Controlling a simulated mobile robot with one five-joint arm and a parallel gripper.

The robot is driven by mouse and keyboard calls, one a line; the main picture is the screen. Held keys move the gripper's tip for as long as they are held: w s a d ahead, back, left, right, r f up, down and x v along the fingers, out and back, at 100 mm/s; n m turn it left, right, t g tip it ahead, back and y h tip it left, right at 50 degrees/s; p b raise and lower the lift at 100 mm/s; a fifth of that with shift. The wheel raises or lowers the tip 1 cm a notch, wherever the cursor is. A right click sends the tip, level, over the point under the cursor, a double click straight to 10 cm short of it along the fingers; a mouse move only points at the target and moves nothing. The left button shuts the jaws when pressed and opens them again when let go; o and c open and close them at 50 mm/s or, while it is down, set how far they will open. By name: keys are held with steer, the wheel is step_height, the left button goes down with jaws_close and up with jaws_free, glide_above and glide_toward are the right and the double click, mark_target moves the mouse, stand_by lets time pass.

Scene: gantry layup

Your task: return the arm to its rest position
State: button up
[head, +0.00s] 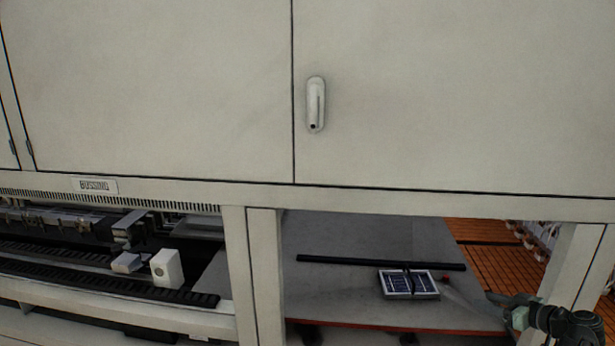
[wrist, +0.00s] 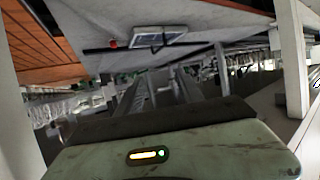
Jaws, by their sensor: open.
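My arm enters the head view at the lower right corner, with my gripper (head: 497,298) at its left end. The gripper is small and dark there, with its jaws open and nothing seen between them. It is in front of the right part of the grey table (head: 350,235), to the right of a small framed panel unit and apart from it. In the wrist view a green, worn housing with a small lit indicator, part of my own arm, fills the bottom.
The blue-white panel unit (head: 409,294) lies on the table by a black bar (head: 380,262) and a red knob (head: 445,280). A white post (head: 575,265) stands close to my arm. Cabinet doors (head: 450,90) overhang above. Orange flooring (head: 495,255) lies behind.

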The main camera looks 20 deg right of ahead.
steer(key=w+a+f+g+y+b, duration=0.1)
steer(key=w+a+f+g+b, duration=0.2)
steer(key=a+f, duration=0.4)
steer(key=w+a+f+g+y+b, duration=0.1)
steer(key=w+a+f+b, duration=0.1)
steer(key=w+a+f, duration=0.45)
steer(key=s+a+f+g+h+b, duration=0.1)
steer(key=a+f+g+b, duration=0.2)
steer(key=a, duration=0.9)
steer(key=s+a+f+m+g+h+b, duration=0.1)
steer(key=a+f+g+h+b, duration=0.1)
steer(key=a+f+b, duration=0.4)
steer(key=s+a+f+m+g+h+b, duration=0.1)
steer(key=a+f+g+b, duration=0.3)
steer(key=a+f, duration=0.7)
steer(key=a+b, duration=0.1)
steer(key=a, duration=0.7)
steer(key=shift+s+a+h, duration=0.3)
steer(key=shift+s+a, duration=0.05)
steer(key=shift+a, duration=0.05)
